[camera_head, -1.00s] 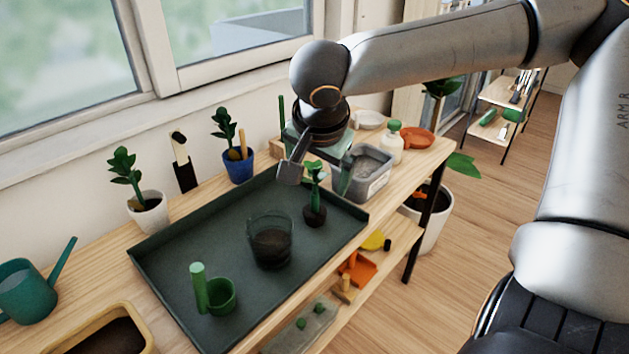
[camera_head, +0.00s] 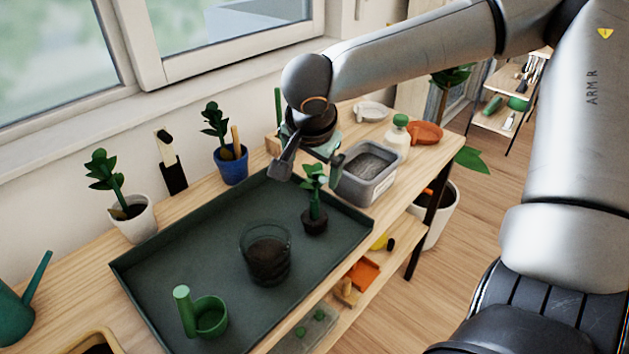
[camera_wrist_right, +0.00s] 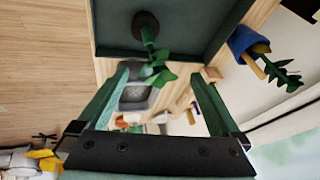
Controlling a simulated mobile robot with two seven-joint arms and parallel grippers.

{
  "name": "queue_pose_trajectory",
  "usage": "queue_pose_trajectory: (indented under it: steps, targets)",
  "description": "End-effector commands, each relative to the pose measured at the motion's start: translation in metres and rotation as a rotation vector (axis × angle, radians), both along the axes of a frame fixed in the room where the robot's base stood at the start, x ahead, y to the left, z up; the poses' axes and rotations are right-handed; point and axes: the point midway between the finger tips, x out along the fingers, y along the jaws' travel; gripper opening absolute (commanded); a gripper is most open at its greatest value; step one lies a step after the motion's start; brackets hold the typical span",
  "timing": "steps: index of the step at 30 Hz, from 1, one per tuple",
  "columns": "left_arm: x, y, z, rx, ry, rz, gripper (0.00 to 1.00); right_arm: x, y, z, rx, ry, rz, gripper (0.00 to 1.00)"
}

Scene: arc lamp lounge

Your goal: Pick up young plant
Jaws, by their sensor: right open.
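The young plant (camera_head: 315,198) stands upright in the dark green tray (camera_head: 190,226), near its right end. My right gripper (camera_head: 309,168) is open and empty, just behind and above the plant in the head view. In the right wrist view, the plant's leaves (camera_wrist_right: 158,72) show between the open fingers (camera_wrist_right: 163,78), with the soil ball beyond the tips. I see no contact between fingers and plant. My left gripper is not in view.
A glass pot of soil (camera_head: 266,258) and a green cup (camera_head: 208,316) share the tray. A blue pot plant (camera_head: 232,168) and a white pot plant (camera_head: 135,220) stand behind it. A grey bin (camera_head: 367,178) and a white bottle (camera_head: 398,140) stand to the right.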

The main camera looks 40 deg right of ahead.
Motion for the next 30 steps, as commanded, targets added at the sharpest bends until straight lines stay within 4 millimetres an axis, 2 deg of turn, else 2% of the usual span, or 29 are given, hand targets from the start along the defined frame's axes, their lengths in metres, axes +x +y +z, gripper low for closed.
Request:
queue_pose_trajectory:
  steps: [5,12,22,30]
  targets:
    - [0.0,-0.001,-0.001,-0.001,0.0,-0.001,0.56,0.003,-0.006,-0.013,0.001,0.001,-0.002,1.0]
    - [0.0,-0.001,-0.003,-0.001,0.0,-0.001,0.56,0.011,-0.021,-0.044,0.001,0.002,0.0,1.0]
    - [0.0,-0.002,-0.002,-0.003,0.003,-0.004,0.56,0.014,-0.023,-0.05,-0.001,-0.001,0.0,1.0]
    - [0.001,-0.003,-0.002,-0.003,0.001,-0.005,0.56,0.014,-0.023,-0.05,-0.001,-0.001,0.0,0.71]
